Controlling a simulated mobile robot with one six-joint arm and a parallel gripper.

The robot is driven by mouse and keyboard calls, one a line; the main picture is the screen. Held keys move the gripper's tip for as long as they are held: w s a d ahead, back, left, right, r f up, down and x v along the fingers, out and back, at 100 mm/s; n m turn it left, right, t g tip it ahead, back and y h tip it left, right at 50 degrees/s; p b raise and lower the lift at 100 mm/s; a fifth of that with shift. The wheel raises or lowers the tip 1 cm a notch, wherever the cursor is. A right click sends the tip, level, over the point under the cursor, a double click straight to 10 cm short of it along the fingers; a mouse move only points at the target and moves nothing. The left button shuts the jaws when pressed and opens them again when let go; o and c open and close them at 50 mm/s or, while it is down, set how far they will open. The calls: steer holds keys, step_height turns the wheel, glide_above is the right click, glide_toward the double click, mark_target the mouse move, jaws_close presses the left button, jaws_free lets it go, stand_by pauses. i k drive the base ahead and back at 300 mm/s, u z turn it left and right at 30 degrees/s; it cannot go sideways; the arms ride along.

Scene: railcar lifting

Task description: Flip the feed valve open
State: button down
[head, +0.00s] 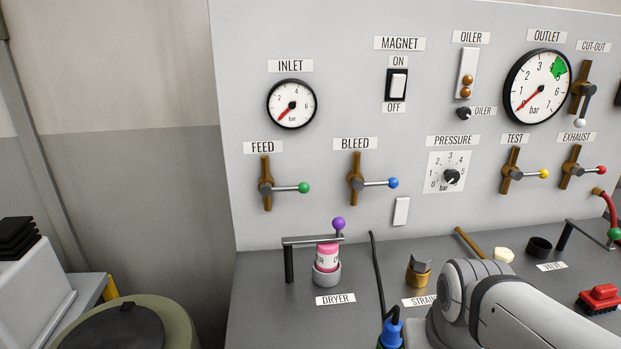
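The feed valve (265,187) is on the left of the grey panel, under the FEED label (263,147). Its brass body stands vertical. Its metal lever points right, across the body, and ends in a green ball (304,187). The inlet gauge (291,104) above it has its red needle at the low end of the scale. My arm shows at the lower right, in front of the bench, but my gripper is out of view.
The bleed valve (356,182), with a blue-balled lever, is right of the feed valve. Below them, the dryer (326,274) has a bar and purple knob over it. A black cable (376,265) and blue connector (391,332) stand nearby. The panel face before the feed valve is clear.

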mark_target(267, 189)
steer(key=k, duration=1.3)
steer(key=u, duration=0.6)
steer(key=i, duration=1.65)
steer(key=z, duration=0.2)
